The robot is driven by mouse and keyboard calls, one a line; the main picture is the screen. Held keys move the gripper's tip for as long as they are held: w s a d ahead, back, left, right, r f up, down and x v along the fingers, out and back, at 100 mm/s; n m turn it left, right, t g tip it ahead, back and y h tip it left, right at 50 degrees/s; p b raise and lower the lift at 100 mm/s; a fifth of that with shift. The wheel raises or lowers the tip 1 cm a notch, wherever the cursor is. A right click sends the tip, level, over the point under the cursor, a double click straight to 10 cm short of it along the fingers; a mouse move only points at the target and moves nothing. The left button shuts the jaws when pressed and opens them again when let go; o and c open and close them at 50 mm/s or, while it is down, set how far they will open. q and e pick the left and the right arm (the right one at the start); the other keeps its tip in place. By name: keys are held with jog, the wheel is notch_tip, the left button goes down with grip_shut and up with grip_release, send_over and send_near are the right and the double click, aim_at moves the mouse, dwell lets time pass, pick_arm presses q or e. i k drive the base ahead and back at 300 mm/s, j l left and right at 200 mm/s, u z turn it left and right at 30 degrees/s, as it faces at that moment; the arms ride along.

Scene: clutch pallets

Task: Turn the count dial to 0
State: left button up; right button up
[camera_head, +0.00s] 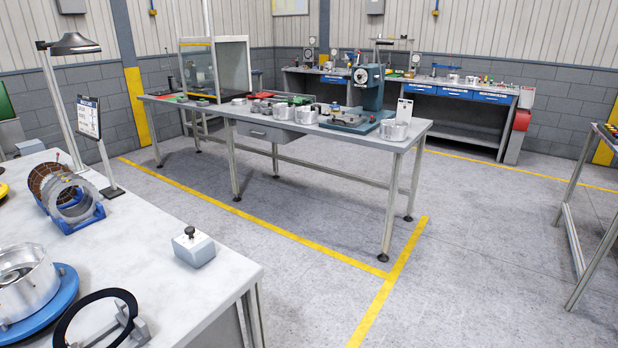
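No thing in view is clearly marked as the count dial, and no number is readable. A small grey box (194,248) with a black knob on top (189,231) sits near the right corner of the near-left table. A teal machine (370,90) with a round dial-like face (361,75) stands on the long middle table. Gauges with round faces, such as one upright gauge (416,59), stand on the back bench. Neither of my grippers is in view.
The near-left table (160,280) also holds metal rings on a blue stand (85,222), a metal drum on a blue base (66,290), a black ring (70,315) and a sign stand (113,190). The long middle table (400,142) stands beyond. Grey floor (480,270) is clear at right.

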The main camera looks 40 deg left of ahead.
aim_at(191, 230)
jog(key=i+u, duration=0.25)
jog(key=i, duration=0.15)
jog(key=i+l+u, duration=0.1)
jog(key=i+u, duration=0.2)
jog(key=i+l+u, duration=0.25)
jog(key=i, duration=0.25)
jog(key=i+u, duration=0.2)
jog(key=u, duration=0.3)
jog(key=i+u, duration=0.15)
jog(key=u, duration=0.3)
jog(key=i+l+u, duration=0.15)
jog(key=u, duration=0.35)
jog(key=i+l+u, duration=0.15)
jog(key=u, duration=0.3)
jog(key=i+l+u, duration=0.1)
jog(key=l+u, duration=0.2)
jog(key=u, duration=0.2)
